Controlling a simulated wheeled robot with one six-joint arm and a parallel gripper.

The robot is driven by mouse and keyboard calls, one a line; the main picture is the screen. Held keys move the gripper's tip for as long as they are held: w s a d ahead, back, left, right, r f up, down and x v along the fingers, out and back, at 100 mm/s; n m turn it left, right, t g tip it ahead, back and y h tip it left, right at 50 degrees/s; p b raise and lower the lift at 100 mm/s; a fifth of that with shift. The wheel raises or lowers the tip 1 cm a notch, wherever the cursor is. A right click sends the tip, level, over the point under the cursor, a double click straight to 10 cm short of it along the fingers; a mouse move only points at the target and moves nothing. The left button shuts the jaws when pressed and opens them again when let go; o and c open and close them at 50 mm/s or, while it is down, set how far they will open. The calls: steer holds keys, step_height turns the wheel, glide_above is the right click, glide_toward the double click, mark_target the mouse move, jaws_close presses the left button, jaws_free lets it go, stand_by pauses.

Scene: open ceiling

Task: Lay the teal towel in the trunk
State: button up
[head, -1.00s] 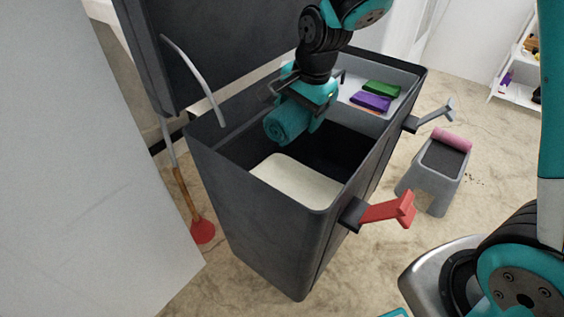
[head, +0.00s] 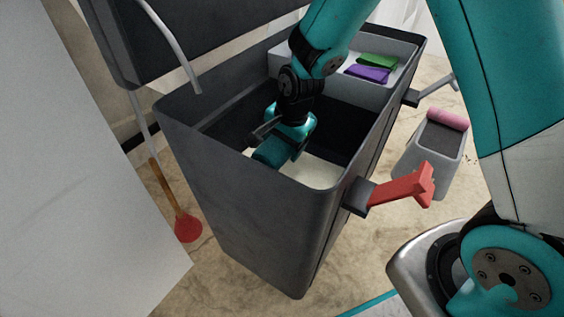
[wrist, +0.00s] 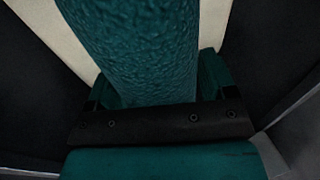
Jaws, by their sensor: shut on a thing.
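The teal towel (head: 272,152) is a rolled bundle held inside the open dark grey trunk (head: 240,215). My gripper (head: 283,143) is shut on the towel, below the level of the trunk's rim. In the wrist view the towel (wrist: 140,45) fills the space between the fingers and extends away from them. A cream-coloured surface (head: 318,172) lies low in the trunk beneath the towel. I cannot tell whether the towel touches it. My arm hides part of the trunk's interior.
The trunk's raised lid (head: 150,40) stands at the back left. A grey tray (head: 400,80) at the trunk's far end holds folded green (head: 378,61) and purple cloths (head: 367,74). A red latch (head: 405,187) sticks out in front.

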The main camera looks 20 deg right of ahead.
steer(key=shift+s+d+b+x, duration=0.15)
steer(key=shift+b+x, duration=0.1)
steer(key=shift+x, duration=0.5)
steer(key=shift+s+d+b+x, duration=0.15)
steer(key=shift+b+x, duration=0.15)
steer(key=shift+x, duration=0.4)
steer(key=shift+s+b+x, duration=0.1)
steer(key=shift+b+x, duration=0.15)
steer(key=shift+x, duration=0.5)
steer(key=shift+f, duration=0.15)
steer(key=shift+f, duration=0.3)
steer(key=o, duration=0.9)
steer(key=p+v, duration=0.4)
steer(key=v, duration=0.8)
steer(key=shift+r, duration=0.2)
steer(key=s+a+r+n+y, duration=0.1)
steer(key=s+r+n, duration=0.4)
steer(key=s+n, duration=0.1)
steer(key=s+a+r+n+g, duration=0.1)
steer(key=s+a+r+n, duration=0.1)
steer(key=s+r+n, duration=0.3)
steer(key=s+a+r+n+g+y, duration=0.1)
steer(key=s+r+n, duration=0.4)
steer(key=s, duration=0.5)
steer(key=shift+s+a+r+n+y, duration=0.35)
steer(key=shift+a+n, duration=0.25)
steer(key=shift+n, duration=0.4)
